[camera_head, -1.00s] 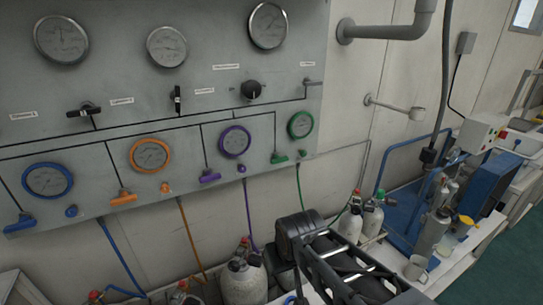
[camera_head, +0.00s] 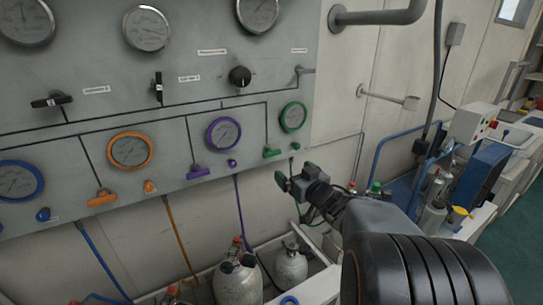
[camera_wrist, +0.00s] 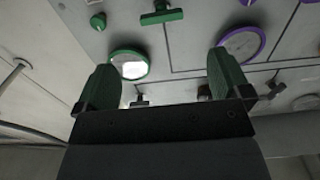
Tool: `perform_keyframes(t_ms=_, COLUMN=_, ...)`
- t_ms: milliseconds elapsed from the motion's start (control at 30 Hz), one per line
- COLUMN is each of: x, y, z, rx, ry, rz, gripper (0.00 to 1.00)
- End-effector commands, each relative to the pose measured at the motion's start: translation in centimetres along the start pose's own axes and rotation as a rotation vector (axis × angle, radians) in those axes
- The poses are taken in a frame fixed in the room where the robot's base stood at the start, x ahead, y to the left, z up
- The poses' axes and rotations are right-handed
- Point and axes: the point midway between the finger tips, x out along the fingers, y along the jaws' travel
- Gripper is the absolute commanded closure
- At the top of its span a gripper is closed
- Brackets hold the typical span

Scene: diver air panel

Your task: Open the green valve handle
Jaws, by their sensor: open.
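The green valve handle (camera_head: 272,153) is a small T-shaped lever on the grey panel, below and left of the green-rimmed gauge (camera_head: 293,117). In the wrist view the green handle (camera_wrist: 161,17) is at the top, beyond the fingertips and roughly between them sideways. A small green knob (camera_head: 295,146) is to its right and also shows in the wrist view (camera_wrist: 98,22). My gripper (camera_head: 283,180) is just below the green handle in the head view, apart from it. The gripper (camera_wrist: 164,68) is open and empty, with green finger pads.
The purple handle (camera_head: 200,172) and purple-rimmed gauge (camera_head: 224,134) are left of the green set. Gas cylinders (camera_head: 238,280) stand below the panel. A grey pipe (camera_head: 380,16) and a wall fixture (camera_head: 390,98) are to the right.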

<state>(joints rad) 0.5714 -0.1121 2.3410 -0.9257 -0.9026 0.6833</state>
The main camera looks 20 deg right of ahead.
Motion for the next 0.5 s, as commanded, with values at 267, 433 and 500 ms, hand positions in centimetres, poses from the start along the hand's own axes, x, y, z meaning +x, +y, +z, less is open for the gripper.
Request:
perform_keyframes(t_ms=267, x=4.7, y=-0.2, z=0.0, rx=0.003, ry=0.005, rz=-0.013, gripper=0.04)
perform_keyframes(t_ms=433, x=7.9, y=-0.2, z=-0.1, rx=0.003, ry=0.005, rz=-0.011, gripper=0.04)
perform_keyframes(t_ms=500, x=9.1, y=-0.2, z=-0.1, rx=0.002, ry=0.005, rz=-0.011, gripper=0.04)
